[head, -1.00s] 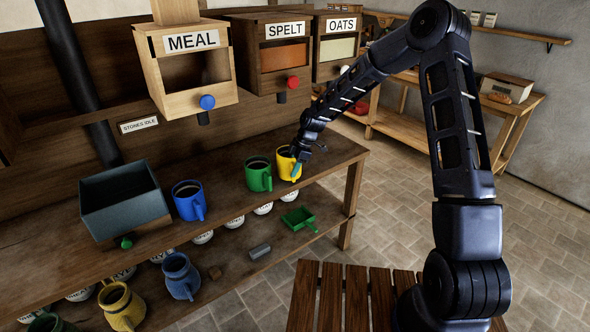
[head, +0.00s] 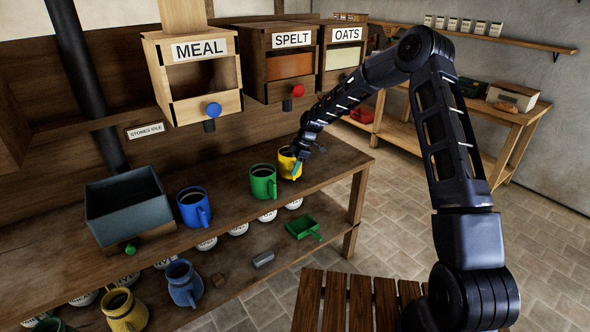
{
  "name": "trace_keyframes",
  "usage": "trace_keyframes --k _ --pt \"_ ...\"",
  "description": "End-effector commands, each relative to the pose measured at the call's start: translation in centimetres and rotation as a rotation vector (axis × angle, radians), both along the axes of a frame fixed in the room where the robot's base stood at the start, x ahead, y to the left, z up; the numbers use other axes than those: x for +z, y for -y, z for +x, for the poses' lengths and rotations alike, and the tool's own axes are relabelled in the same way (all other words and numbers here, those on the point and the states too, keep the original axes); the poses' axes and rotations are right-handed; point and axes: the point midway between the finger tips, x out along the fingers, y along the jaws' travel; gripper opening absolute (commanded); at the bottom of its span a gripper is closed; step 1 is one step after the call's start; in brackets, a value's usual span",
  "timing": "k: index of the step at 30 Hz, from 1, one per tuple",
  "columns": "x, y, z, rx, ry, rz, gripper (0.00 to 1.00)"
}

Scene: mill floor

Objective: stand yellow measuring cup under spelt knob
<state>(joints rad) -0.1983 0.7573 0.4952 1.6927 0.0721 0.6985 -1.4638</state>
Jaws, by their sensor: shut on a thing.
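The yellow measuring cup (head: 286,164) is at the right part of the upper shelf, just right of the green cup (head: 263,182). My gripper (head: 296,167) is shut on the yellow cup at its right front side, by the handle. Whether the cup touches the shelf or hangs just above it I cannot tell. The spelt bin (head: 291,39) has a red knob (head: 298,90) with a dark spout beneath it. The cup is below and slightly left of this knob in the picture.
The blue cup (head: 194,207) and a grey box (head: 128,207) stand further left on the upper shelf (head: 229,213). The meal bin (head: 200,75) and oats bin (head: 340,50) flank the spelt bin.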

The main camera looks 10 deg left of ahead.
Motion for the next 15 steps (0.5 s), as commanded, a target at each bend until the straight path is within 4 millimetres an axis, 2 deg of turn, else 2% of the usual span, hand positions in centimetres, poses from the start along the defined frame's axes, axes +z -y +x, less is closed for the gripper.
trace_keyframes --k 15 --pt "-0.4 -1.6 3.9 0.0 0.001 0.0 0.01"
